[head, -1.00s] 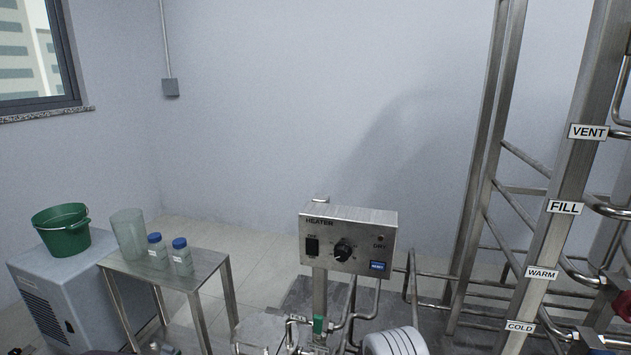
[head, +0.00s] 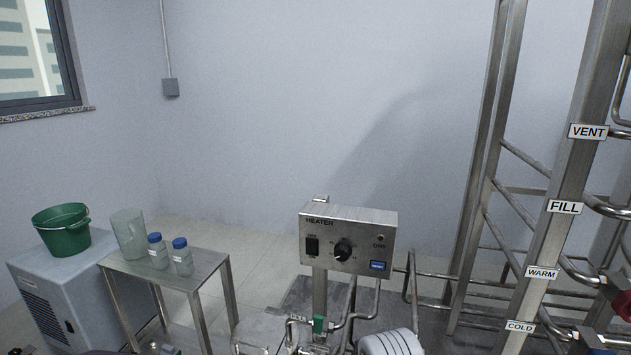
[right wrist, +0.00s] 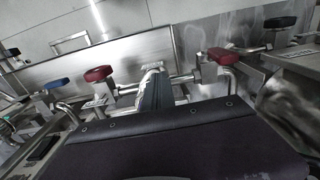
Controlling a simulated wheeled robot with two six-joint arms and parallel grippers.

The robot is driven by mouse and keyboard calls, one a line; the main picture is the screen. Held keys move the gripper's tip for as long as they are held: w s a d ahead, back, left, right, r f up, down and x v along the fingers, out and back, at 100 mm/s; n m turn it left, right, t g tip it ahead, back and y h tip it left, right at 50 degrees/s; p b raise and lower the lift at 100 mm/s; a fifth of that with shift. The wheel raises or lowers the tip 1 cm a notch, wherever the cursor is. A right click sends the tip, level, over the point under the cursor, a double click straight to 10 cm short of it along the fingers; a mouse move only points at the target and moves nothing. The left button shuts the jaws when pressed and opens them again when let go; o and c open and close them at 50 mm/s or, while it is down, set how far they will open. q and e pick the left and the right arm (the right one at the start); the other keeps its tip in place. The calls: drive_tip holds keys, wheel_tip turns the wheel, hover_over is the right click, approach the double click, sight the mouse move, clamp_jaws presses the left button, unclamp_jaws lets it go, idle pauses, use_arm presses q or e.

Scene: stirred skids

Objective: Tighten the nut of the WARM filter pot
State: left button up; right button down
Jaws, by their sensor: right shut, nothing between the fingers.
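The WARM label (head: 541,273) is on the steel upright of the frame at the right of the head view, above the COLD label (head: 520,326). I cannot make out the WARM filter pot or its nut for certain in either view. In the right wrist view, my right gripper (right wrist: 155,88) points away past a dark purple cover of my own wrist. Its fingers are together with nothing between them. Beyond them are a red valve handle (right wrist: 97,73) at left and another red handle (right wrist: 221,56) at right, on steel pipes.
In the head view, a heater box (head: 348,240) stands mid-front. A steel table (head: 165,268) with a jug and two blue-capped bottles stands at left, beside a green bucket (head: 62,230).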

wheel_tip(320, 180, up, 6)
drive_tip(key=p, duration=0.5)
drive_tip(key=shift+s+a, duration=0.25)
